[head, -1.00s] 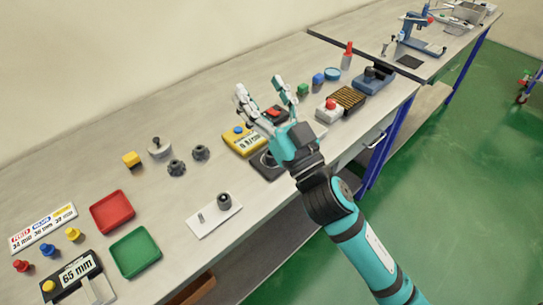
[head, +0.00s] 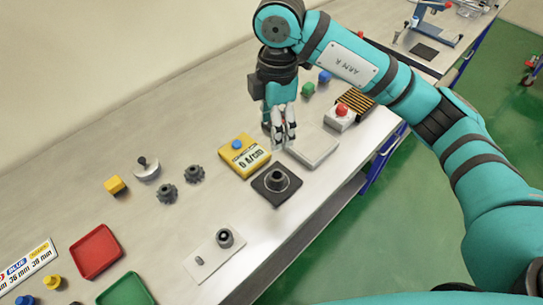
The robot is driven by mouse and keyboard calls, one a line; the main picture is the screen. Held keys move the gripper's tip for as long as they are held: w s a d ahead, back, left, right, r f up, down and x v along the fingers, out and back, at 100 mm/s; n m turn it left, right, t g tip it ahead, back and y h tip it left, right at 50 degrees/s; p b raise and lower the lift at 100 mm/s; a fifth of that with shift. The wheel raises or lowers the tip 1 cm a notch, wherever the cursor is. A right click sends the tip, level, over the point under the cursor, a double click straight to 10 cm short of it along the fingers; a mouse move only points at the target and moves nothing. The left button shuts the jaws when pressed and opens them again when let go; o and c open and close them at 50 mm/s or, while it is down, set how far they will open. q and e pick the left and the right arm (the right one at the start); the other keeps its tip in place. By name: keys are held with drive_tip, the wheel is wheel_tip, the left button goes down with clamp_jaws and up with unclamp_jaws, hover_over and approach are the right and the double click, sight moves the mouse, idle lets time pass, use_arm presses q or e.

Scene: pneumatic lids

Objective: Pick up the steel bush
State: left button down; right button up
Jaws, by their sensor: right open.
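A short dark grey steel bush (head: 225,238) with a hole in its top stands upright on a white plate (head: 229,260). A small light grey pin (head: 200,261) is on the same plate. Another dark hollow cylinder (head: 277,180) stands on a black square base (head: 268,198) up and to the right of the plate. My right gripper (head: 283,145) points down, open and empty, near the yellow display box and above and behind the black base in the picture. It is well apart from the bush. My left gripper is not in view.
A yellow display box (head: 247,168), a light grey flat block (head: 316,150) and a red-button box (head: 339,117) are near the right gripper. Two dark knobs (head: 194,173), a yellow block (head: 115,184), and red (head: 97,250) and green (head: 127,291) trays are to the left. Bench space around the white plate is mostly clear.

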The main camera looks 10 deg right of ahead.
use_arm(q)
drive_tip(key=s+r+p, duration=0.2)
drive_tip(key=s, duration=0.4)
use_arm(e)
hover_over(277, 176)
drive_tip(key=f, duration=0.7)
drive_tip(key=s+f, duration=0.1)
drive_tip(key=f, duration=0.3)
drive_tip(key=shift+a+f+p, duration=0.1)
drive_tip(key=shift+f+p, duration=0.1)
drive_tip(key=shift+p, duration=0.2)
drive_tip(key=shift+f+p, duration=0.35)
wheel_tip(277, 176, down, 4)
drive_tip(key=shift+s+r+p, duration=0.1)
drive_tip(key=shift+r+p, duration=0.05)
drive_tip(key=shift+p, duration=0.65)
drive_tip(key=shift+f, duration=0.4)
drive_tip(key=c, duration=0.7)
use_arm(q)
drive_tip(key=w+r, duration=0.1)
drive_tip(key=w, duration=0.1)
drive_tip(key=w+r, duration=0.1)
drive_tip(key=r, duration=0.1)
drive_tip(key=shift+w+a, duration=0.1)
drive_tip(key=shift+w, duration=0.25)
use_arm(e)
clamp_jaws()
